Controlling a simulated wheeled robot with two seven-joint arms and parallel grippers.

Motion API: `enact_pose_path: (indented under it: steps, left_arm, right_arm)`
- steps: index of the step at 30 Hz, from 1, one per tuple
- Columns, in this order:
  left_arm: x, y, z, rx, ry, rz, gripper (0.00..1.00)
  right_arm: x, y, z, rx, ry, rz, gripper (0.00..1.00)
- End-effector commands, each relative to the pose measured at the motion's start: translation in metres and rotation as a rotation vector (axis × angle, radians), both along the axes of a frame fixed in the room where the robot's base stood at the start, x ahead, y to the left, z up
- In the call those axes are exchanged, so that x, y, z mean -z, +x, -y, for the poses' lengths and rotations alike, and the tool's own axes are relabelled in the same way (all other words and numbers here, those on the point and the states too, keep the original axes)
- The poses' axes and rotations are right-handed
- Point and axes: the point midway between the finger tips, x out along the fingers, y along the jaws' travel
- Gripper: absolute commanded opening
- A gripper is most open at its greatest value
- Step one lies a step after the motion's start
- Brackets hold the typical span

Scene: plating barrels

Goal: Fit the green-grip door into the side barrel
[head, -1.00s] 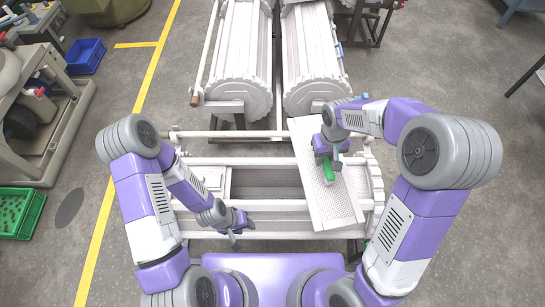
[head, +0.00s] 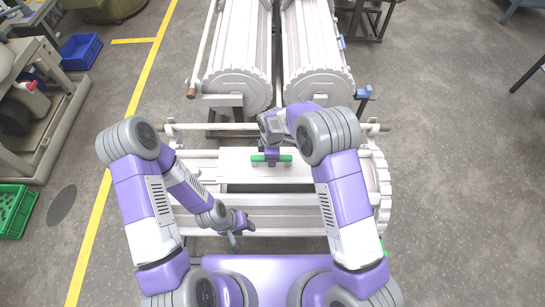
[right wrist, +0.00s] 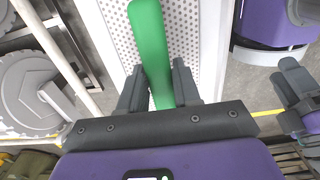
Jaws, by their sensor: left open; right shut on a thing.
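The door is a white perforated panel (head: 235,162) with a green grip (head: 285,158). The green grip also shows in the right wrist view (right wrist: 150,45). My right gripper (head: 271,160) is shut on this grip. The door lies lengthwise over the side barrel (head: 300,218), a white barrel lying crosswise in front of me. It covers the back part of the barrel's opening; a dark strip of the opening (head: 270,188) shows in front of it. I cannot tell whether the door touches the barrel. My left gripper (head: 236,232) is open and empty at the barrel's front side.
Two white barrels (head: 238,55) (head: 312,50) stand behind, pointing away. A blue crate (head: 80,52) and a green crate (head: 16,208) are at the left. The floor at right is mostly clear.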

Motion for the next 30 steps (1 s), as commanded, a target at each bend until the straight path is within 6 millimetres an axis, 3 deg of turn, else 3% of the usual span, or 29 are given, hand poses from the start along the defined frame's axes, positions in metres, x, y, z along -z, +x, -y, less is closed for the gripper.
enact_pose_path:
  steps: [30]
  left_arm:
    - [0.047,0.000,0.000,0.000,0.000,0.000,0.43]
  right_arm:
    - [0.067,0.000,0.000,0.002,0.000,0.001,0.00]
